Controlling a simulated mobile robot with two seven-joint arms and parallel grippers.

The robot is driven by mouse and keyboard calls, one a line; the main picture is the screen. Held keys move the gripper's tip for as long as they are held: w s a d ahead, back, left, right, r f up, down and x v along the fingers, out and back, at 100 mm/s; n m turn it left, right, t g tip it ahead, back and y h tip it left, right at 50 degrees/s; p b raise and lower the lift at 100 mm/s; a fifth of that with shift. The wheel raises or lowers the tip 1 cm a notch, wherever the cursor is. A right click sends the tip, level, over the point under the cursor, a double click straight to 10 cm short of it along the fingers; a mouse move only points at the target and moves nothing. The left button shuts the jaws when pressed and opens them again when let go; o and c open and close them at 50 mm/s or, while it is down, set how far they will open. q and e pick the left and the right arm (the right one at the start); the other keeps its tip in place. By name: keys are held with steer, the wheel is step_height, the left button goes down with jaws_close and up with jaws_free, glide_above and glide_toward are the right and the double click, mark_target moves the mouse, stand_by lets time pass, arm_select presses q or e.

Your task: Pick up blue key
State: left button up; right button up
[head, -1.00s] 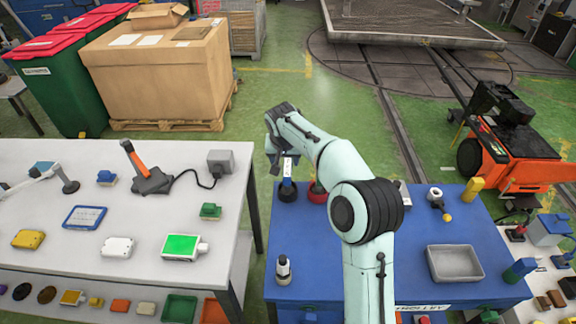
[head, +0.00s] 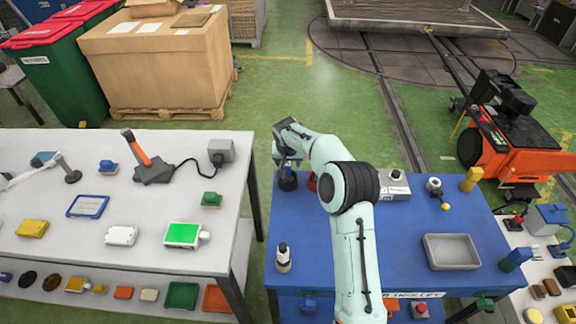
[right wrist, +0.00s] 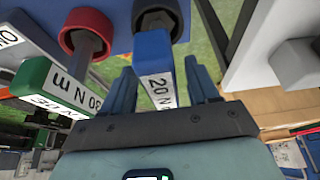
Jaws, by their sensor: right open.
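The blue key (right wrist: 152,48), with a white label reading "20 N", stands at a dark round holder (right wrist: 160,10) in the right wrist view. My right gripper (right wrist: 161,88) is open, with one finger on each side of the key; I cannot tell whether they touch it. In the head view my right gripper (head: 287,160) is over the dark holder (head: 287,182) at the blue table's far left corner, and mostly hides the key. My left gripper is not in view.
A green-ended key (right wrist: 34,76) with a white label and a red round holder (right wrist: 86,30) are close beside my gripper. A grey tray (head: 452,252) and a small bottle-like item (head: 283,258) are on the blue table (head: 405,225). A white table (head: 120,265) stands left across a narrow gap.

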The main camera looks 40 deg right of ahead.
steer(key=shift+w+d+f, duration=0.15)
steer(key=shift+w+f, duration=0.35)
steer(key=shift+f, duration=0.15)
steer(key=shift+s, duration=0.15)
steer(key=shift+s, duration=0.1)
steer(key=c, duration=0.3)
jaws_close()
steer(key=shift+r, duration=0.1)
